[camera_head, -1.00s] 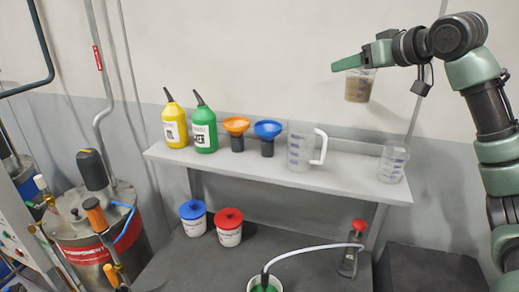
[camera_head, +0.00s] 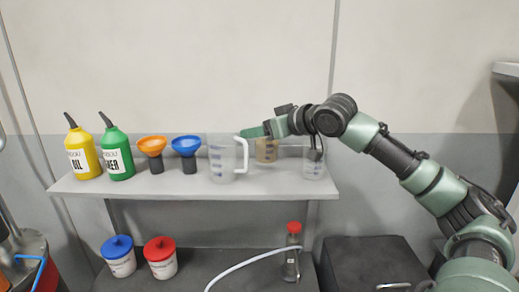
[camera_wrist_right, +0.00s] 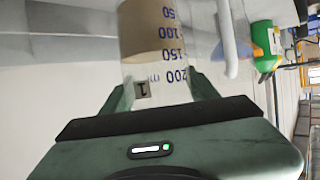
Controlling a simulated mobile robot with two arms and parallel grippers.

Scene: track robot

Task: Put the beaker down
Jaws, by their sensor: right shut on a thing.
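The beaker (camera_head: 267,152) is clear with brownish contents and stands upright between the white jug (camera_head: 221,160) and another clear beaker (camera_head: 313,164). My right gripper (camera_head: 264,131) is shut on its upper part. In the right wrist view the beaker (camera_wrist_right: 152,40) shows blue volume marks between the two green fingers (camera_wrist_right: 160,92). Its base is at the shelf (camera_head: 200,187); I cannot tell whether it touches the surface. My left gripper is not in view.
On the shelf to the left stand a blue funnel (camera_head: 186,146), an orange funnel (camera_head: 152,147), a green bottle (camera_head: 117,152) and a yellow bottle (camera_head: 83,152). Below are blue-lidded (camera_head: 119,257) and red-lidded tubs (camera_head: 161,259) and a red-capped bottle (camera_head: 292,253).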

